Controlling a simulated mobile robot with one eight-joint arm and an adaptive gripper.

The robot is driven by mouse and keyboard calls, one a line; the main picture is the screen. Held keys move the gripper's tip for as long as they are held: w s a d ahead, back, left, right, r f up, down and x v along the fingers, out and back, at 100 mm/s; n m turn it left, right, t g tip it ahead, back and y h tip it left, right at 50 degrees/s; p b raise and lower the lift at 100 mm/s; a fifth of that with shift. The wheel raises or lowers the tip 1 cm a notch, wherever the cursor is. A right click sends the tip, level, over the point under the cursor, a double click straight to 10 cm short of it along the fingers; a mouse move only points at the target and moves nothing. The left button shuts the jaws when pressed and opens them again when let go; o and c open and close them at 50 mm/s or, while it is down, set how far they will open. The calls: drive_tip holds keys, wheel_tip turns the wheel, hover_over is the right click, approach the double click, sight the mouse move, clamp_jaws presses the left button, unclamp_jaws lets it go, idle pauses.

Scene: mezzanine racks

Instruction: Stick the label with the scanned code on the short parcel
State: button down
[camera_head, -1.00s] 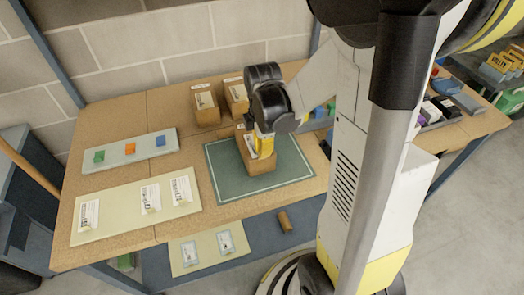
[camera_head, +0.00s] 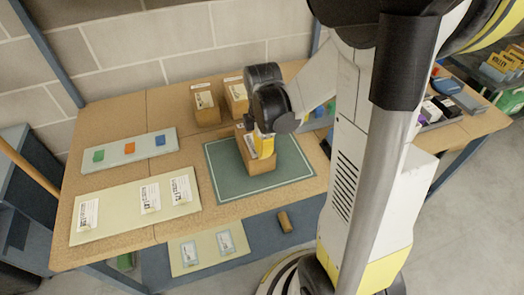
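A brown parcel (camera_head: 262,180) stands on the dark green mat (camera_head: 225,182), with a white paper patch on its upper left side. My gripper (camera_head: 264,148) is over this parcel, at its top; my arm hides the fingertips, so I cannot tell whether it is open or shut. Two other brown parcels with white labels stand behind the mat, a left one (camera_head: 207,115) and a right one (camera_head: 237,108). Three white labels with printed codes lie on the cream sheet (camera_head: 118,217): a left label (camera_head: 88,216), a middle label (camera_head: 150,198) and a right label (camera_head: 181,190).
A pale board (camera_head: 115,163) carries green, orange and blue blocks. Below the table edge, a cream board (camera_head: 207,259) with two labels and a brown cylinder (camera_head: 285,222) lie on a lower shelf. Dark bins (camera_head: 440,110) stand on the right. My arm hides the table's middle right.

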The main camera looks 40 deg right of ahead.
idle(0.8)
drive_tip(key=c, duration=1.2)
unclamp_jaws()
drive_tip(key=shift+r+p, duration=2.6)
drive_tip(key=shift+r, duration=0.85)
